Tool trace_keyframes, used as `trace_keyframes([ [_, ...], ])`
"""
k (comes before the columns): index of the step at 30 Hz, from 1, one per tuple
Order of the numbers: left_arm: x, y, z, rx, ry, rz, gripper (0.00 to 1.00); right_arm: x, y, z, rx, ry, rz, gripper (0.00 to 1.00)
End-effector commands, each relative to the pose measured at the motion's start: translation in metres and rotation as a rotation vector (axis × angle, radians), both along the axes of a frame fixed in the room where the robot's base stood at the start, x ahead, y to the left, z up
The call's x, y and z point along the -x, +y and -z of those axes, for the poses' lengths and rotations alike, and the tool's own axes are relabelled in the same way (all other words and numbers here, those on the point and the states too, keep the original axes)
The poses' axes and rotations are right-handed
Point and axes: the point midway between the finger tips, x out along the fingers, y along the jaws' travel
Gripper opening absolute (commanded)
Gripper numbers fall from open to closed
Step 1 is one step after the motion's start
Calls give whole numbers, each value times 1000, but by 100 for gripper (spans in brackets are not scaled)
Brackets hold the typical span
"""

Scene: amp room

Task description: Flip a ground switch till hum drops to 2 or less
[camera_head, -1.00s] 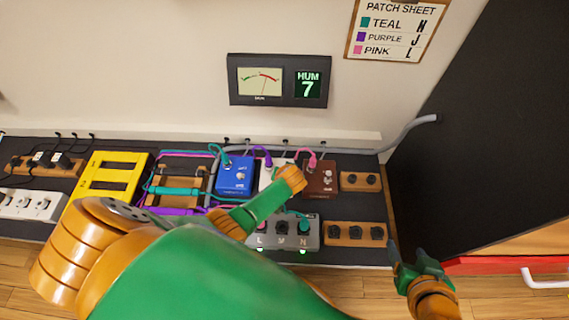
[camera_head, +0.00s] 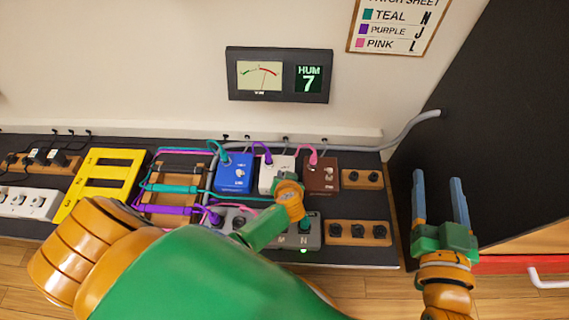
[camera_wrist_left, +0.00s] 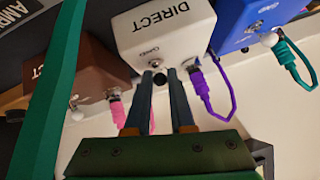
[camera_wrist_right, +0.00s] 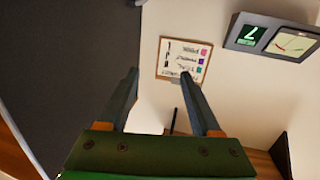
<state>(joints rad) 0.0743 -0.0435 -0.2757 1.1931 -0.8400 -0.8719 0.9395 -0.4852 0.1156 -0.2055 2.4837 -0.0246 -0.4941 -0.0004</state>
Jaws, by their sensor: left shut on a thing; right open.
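The hum meter (camera_head: 279,75) on the wall reads 7, with a needle dial beside the number. A blue box (camera_head: 234,172), a white box (camera_head: 269,178) and a brown box (camera_head: 321,180) stand in a row, each with a cable plugged in. My left gripper (camera_head: 288,183) is over the white box. In the left wrist view the white box (camera_wrist_left: 160,32) reads DIRECT and GND, and my left fingers (camera_wrist_left: 158,80) are shut at its ground switch (camera_wrist_left: 156,66), largely hidden between the tips. My right gripper (camera_head: 440,190) is open and empty, off the board's right side.
A grey jack box (camera_head: 312,230) sits in front, partly hidden by my left arm. Wooden jack blocks (camera_head: 358,234) are at right, a yellow frame (camera_head: 75,205) at left. A patch sheet (camera_head: 397,22) hangs above. A dark panel (camera_head: 490,110) stands at right.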

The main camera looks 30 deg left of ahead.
Motion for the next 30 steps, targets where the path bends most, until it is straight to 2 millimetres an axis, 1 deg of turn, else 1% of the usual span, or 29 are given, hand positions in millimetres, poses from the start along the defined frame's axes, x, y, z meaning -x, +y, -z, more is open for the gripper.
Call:
trace_keyframes([
  [9, -1, -1, -1, 0, -4, 2, 0, 0, 0, 0, 0, -2, 0, 65],
  [10, -1, -1, -1, 0, -4, 2, 27, 0, 0, 0, 0, -2, 0, 65],
  [11, -1, -1, -1, 0, -4, 2, 35, 0, 0, 0, 0, -2, 0, 65],
  [12, -1, -1, -1, 0, -3, 2, 46, 0, 0, 0, 0, -2, 0, 65],
  [13, -1, -1, -1, 0, -3, 2, 51, 0, 0, 0, 0, -2, 0, 65],
  [23, 0, 0, -1, 0, -1, 1, 51, 0, -1, 2, 3, 12, 1, 65],
  [26, 2, -2, -3, 1, 0, 1, 51, 2, -3, 12, 15, 69, 6, 65],
  [29, 5, -4, -8, 1, 1, 0, 51, 7, -6, 32, 36, 178, 14, 65],
  [30, 7, -5, -9, 1, 0, 1, 51, 11, -8, 41, 48, 231, 18, 65],
])
